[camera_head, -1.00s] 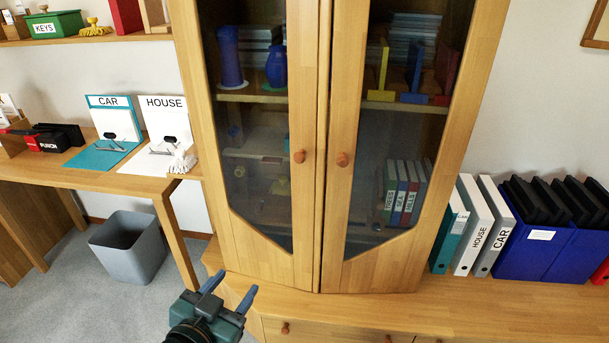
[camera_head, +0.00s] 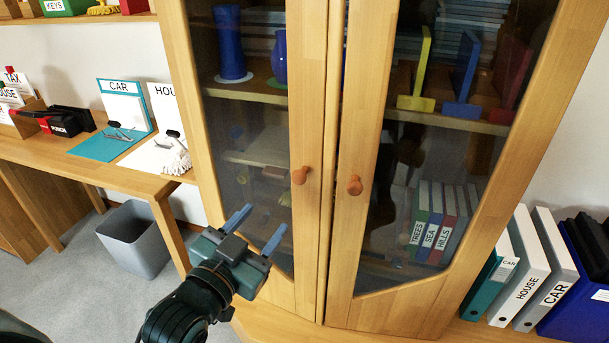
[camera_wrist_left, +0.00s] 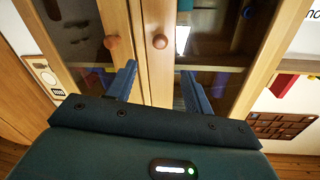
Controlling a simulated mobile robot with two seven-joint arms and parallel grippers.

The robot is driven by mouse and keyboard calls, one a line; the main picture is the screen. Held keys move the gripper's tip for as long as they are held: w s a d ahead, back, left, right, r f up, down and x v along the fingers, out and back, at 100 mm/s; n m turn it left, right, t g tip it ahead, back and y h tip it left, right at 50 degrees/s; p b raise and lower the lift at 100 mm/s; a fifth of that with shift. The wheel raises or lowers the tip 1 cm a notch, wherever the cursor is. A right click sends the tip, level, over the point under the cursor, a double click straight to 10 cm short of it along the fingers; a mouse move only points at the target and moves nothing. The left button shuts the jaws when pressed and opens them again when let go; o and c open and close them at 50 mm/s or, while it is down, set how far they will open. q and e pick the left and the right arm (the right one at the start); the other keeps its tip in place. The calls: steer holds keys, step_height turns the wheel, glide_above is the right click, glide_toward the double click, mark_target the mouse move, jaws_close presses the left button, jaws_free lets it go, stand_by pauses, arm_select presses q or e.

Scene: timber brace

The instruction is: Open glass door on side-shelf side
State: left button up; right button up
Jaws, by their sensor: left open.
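The tall wooden cabinet has two glass doors, both shut. The left glass door (camera_head: 306,120) has a round brown knob (camera_head: 301,175). The right glass door (camera_head: 362,120) has a matching knob (camera_head: 355,185). My left gripper (camera_head: 258,224) is open and empty, in front of the left door's lower glass, lower than and left of its knob, and apart from it. In the left wrist view, both knobs show beyond my open fingers (camera_wrist_left: 157,76): one knob (camera_wrist_left: 112,43) left of them, the other (camera_wrist_left: 160,41) above the gap. My right gripper is not in view.
A desk (camera_head: 110,172) with clipboards stands left, a grey bin (camera_head: 133,240) below it. A wall shelf (camera_head: 85,18) is at the upper left. Binders (camera_head: 519,266) stand on the ledge at the right. Books and vases are behind the glass. The space before the doors is clear.

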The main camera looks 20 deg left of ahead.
mark_target(296, 180)
arm_select(q)
steer(key=w, duration=0.4)
steer(key=w+d, duration=0.1)
steer(key=w, duration=0.3)
steer(key=w+d, duration=0.1)
steer(key=w, duration=0.3)
steer(key=shift+w+p, duration=0.2)
steer(key=shift+p, duration=0.1)
steer(key=shift+c, duration=0.2)
jaws_close()
